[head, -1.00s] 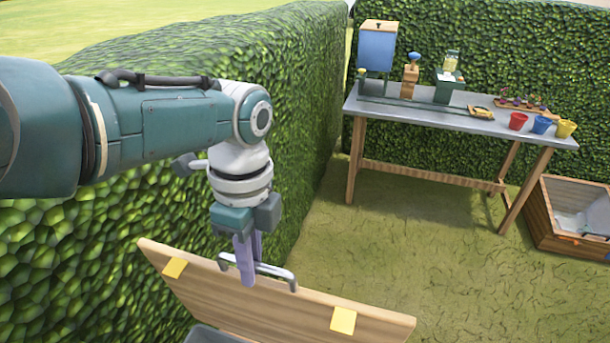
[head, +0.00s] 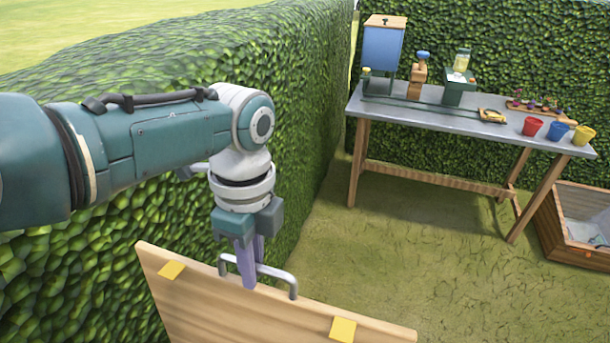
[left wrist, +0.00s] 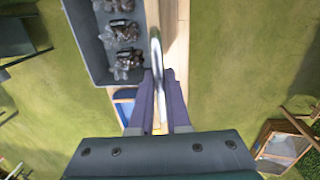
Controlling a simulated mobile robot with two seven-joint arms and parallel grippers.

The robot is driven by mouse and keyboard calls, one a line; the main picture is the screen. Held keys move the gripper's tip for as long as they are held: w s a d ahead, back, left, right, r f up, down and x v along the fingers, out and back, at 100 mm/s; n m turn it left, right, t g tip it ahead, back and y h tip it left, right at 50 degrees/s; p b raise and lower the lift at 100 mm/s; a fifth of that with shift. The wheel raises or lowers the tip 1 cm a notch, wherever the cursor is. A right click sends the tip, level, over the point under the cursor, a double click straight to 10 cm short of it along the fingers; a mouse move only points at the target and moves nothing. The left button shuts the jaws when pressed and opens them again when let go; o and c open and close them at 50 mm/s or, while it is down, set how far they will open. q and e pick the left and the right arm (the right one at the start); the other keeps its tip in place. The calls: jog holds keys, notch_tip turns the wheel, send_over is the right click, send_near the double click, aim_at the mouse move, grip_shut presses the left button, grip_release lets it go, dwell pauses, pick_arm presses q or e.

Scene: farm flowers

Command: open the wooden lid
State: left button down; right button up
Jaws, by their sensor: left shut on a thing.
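The wooden lid (head: 240,305) stands raised at the bottom of the head view, with its broad face and two yellow squares showing. A metal handle (head: 277,271) is fixed along its upper edge. My left gripper (head: 247,284) comes down from above and is shut on this handle. In the left wrist view the purple fingers of the left gripper (left wrist: 160,80) close around the handle (left wrist: 156,45), beside the pale wooden edge of the lid (left wrist: 180,35). The lid's lower part is cut off in the head view. My right gripper is not in view.
In the left wrist view a grey bin (left wrist: 93,62) holding several dark bagged items lies beside the lid. A hedge (head: 90,240) stands close on the left. A workbench (head: 440,120) and a wooden crate (head: 560,228) stand farther off, with open grass between.

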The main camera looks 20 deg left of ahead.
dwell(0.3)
pick_arm(q)
jog(key=c, duration=0.9)
grip_release()
jog(key=r, duration=0.1)
jog(key=r+p, duration=0.1)
jog(key=r, duration=0.2)
jog(key=shift+w+r+p, duration=0.25)
jog(key=shift+p, duration=0.1)
jog(key=r, duration=0.5)
jog(key=shift+w+r, duration=0.2)
jog(key=shift+f, duration=0.1)
